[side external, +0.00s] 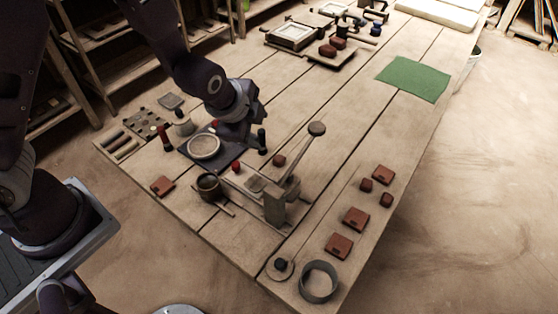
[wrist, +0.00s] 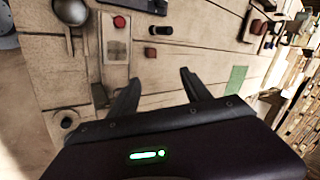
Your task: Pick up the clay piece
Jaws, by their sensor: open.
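A small reddish-brown clay piece (side external: 278,160) lies on the table just behind the lever press (side external: 274,208). In the wrist view, the clay piece (wrist: 150,53) shows beyond the fingertips, a little left of the middle between them. My gripper (side external: 240,137) is above the table to the upper left of the piece; its fingers are hard to make out in the side view. In the wrist view, my gripper (wrist: 160,77) has its two dark fingers spread, with nothing between them.
A black cylinder (side external: 262,140) stands close to the clay piece. The press lever (side external: 306,150) rises beside it. A dark mat with a round dish (side external: 204,146) lies to the left. Red-brown tiles (side external: 356,219) lie at the right. The planks toward the green mat (side external: 413,79) are clear.

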